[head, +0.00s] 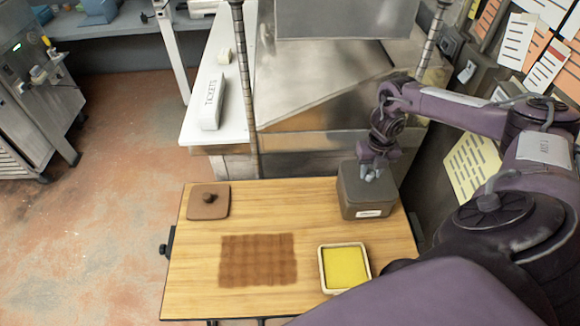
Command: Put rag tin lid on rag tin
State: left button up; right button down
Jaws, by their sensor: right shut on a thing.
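The rag tin (362,206) is a dark grey, square-sided box with a white label low on its front. It stands upright at the right back of the wooden table. Its top looks covered by a flat grey rag tin lid (351,184), close in colour to the tin. My right gripper (370,175) points down at that top and is shut on what looks like the lid's grip; the fingers hide the held part. I cannot tell whether the lid is fully seated. My left gripper is not in view.
A brown square lid with a round knob (208,206) lies at the table's left back. A brown checked mat (258,262) lies mid-table. A pale square tray with yellow inside (345,268) sits front right. Bare wood lies between them. A steel unit stands behind the table.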

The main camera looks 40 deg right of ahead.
jog(key=shift+f+b, duration=0.4)
jog(key=shift+f, duration=0.2)
dwell(0.3)
jog(key=c, duration=1)
grip_release()
jog(key=shift+c, duration=0.2)
jog(key=shift+r, duration=0.2)
jog(key=shift+r+p, duration=3.35)
jog(key=shift+r, duration=0.5)
